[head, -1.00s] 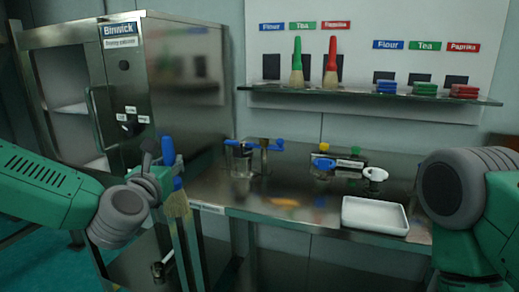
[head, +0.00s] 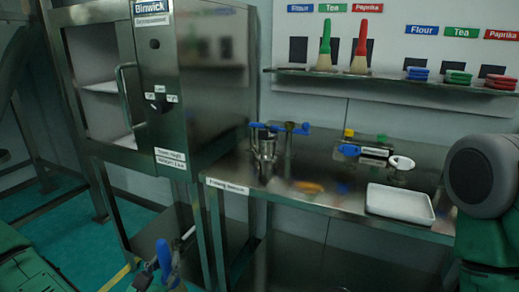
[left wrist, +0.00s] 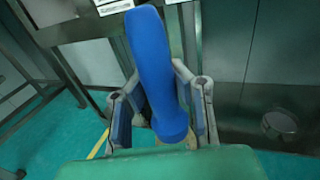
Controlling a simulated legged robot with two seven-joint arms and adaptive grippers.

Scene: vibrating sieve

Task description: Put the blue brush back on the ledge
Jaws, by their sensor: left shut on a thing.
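The blue brush (head: 164,257) shows only as a blue handle at the bottom of the head view. Its bristles are hidden there. My left gripper (head: 165,277) is shut on it, low in front of the dryer cabinet and away from the ledge. In the left wrist view the blue handle (left wrist: 152,65) stands between the two fingers of my left gripper (left wrist: 163,90), tilted slightly. The ledge (head: 400,82) is a thin shelf on the back wall. Below its left blue Flour label (head: 300,8) no brush stands. My right gripper is out of view.
A green brush (head: 324,48) and a red brush (head: 361,50) stand on the ledge, with coloured lid stacks (head: 458,78) to the right. The bench below holds a sieve clamp (head: 265,145) and a white tray (head: 400,204). The steel cabinet (head: 215,85) stands left of the bench.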

